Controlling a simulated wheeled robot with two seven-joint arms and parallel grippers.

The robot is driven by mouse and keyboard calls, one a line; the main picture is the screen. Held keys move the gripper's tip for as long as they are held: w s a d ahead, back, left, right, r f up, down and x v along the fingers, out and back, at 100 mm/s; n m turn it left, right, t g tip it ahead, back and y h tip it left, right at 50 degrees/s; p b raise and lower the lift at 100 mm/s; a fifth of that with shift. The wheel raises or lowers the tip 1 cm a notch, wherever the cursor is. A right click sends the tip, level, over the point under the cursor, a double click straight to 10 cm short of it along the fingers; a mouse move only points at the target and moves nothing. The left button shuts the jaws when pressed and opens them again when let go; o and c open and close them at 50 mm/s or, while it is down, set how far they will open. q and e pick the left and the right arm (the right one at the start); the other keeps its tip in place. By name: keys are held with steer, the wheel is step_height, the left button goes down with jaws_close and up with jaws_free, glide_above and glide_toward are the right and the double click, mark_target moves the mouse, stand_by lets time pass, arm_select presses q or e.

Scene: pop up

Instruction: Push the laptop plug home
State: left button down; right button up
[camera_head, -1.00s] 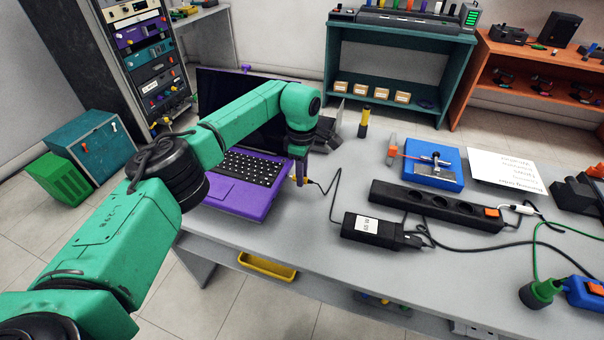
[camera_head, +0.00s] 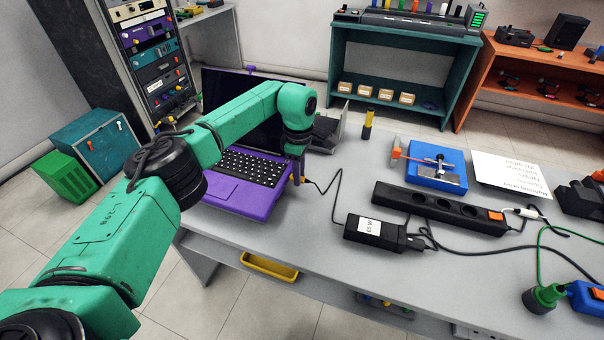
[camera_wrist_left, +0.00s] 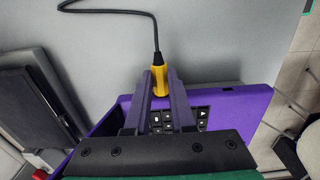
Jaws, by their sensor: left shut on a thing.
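The purple laptop (camera_head: 237,196) stands open on the grey table, with its dark screen raised at the back. My left gripper (camera_head: 298,180) is at the laptop's right side edge. In the left wrist view, its two purple fingers (camera_wrist_left: 160,84) are shut on the yellow laptop plug (camera_wrist_left: 159,70), whose black cable runs away from the laptop. The plug is in line with the laptop's side edge; the fingers hide its tip and the socket, so I cannot tell how deep it sits. My right gripper is not in view.
The cable leads to a black power brick (camera_head: 376,233) on the table. A black power strip (camera_head: 438,208), a blue fixture (camera_head: 436,170) and a yellow-black upright tool (camera_head: 368,125) stand further right.

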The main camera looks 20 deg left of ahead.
arm_select(q)
steer(key=shift+a, duration=0.15)
steer(key=c, duration=0.7)
jaws_free()
step_height(320, 180, up, 15)
steer(key=shift+f, duration=0.2)
